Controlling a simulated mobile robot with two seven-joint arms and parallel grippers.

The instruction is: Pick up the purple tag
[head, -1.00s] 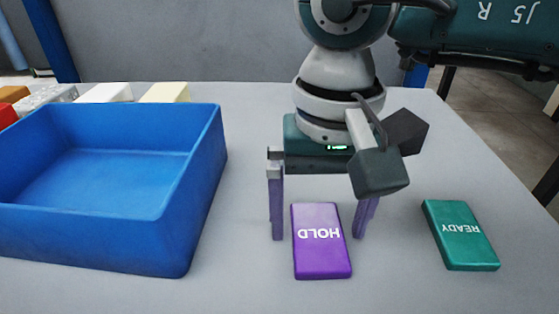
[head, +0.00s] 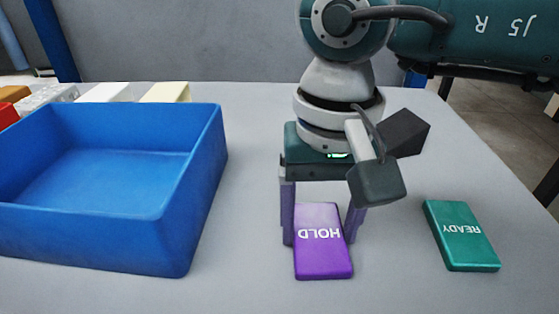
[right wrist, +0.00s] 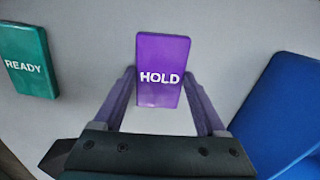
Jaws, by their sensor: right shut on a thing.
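The purple tag (head: 322,255), marked HOLD, lies flat on the grey table in the head view. It also shows in the right wrist view (right wrist: 161,70), between the fingers. My right gripper (head: 320,236) points down over the tag's far part, one finger at each long side, shut on it. In the right wrist view the fingers (right wrist: 160,98) reach along both sides of the tag. My left gripper is not in view.
A green tag (head: 461,236) marked READY lies to the right. A blue open bin (head: 190,200) stands at the left, with several blocks behind it, including a cream one (head: 166,92). The table front is clear.

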